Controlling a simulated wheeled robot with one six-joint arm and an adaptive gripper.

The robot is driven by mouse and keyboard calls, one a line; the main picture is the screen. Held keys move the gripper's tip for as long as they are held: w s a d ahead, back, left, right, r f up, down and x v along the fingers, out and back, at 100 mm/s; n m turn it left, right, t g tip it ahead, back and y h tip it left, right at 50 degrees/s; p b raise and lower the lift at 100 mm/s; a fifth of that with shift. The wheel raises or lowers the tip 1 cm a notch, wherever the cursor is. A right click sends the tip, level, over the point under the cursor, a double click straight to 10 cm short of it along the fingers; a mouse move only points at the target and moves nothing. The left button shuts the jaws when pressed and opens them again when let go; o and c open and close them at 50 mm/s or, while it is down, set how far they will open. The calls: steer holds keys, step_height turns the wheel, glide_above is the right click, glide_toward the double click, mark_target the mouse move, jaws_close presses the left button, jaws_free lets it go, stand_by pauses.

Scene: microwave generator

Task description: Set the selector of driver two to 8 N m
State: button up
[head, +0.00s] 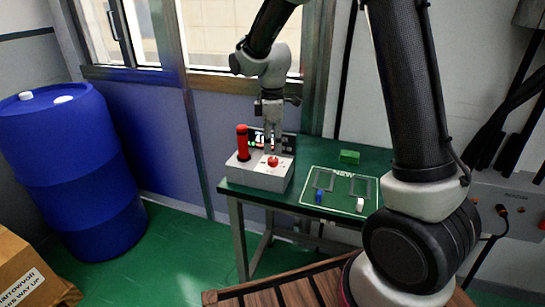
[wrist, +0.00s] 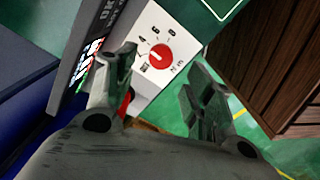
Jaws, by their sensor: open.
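A grey box (head: 260,172) stands on the left end of the green table, with a red dial (head: 272,161) on its top. The wrist view shows the red dial (wrist: 160,55) ringed by a printed scale with 4, 6, 8 and "N m". A small pale mark shows on the dial, but I cannot tell which number it points to. My gripper (head: 271,143) hangs pointing down above the box, near the dial. In the wrist view my gripper (wrist: 157,75) is open and empty, its fingertips on either side of the dial's near side. Contact cannot be told.
A dark display (head: 289,143) stands behind. A green block (head: 349,156), a blue piece (head: 319,196) and a white piece (head: 360,204) are on the table (head: 315,152) to the right.

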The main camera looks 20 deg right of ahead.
mark_target(273, 159)
step_height(273, 159, down, 6)
steer(key=shift+r, duration=0.2)
steer(key=c, duration=1)
